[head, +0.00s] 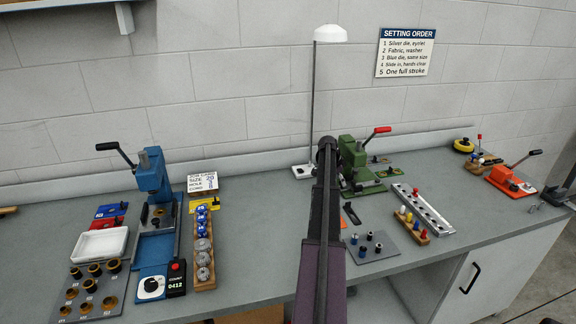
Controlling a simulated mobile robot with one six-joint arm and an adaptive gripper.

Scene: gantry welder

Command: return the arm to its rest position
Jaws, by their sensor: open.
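My arm rises from the bottom centre of the head view and reaches over the middle of the bench (262,235). It is a long dark link with a purple lower part, and it ends at a round dark joint near the lamp's base. I cannot make out my gripper's fingers anywhere in this view. The arm hides a strip of the bench and part of the green press (362,172) behind it.
A blue press (153,178) stands left, beside a white tray (101,244) and a wooden rack (204,250). A lamp (313,100) stands behind my arm. Right are a grey slotted rail (422,208), small dies on a plate and an orange press (508,180).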

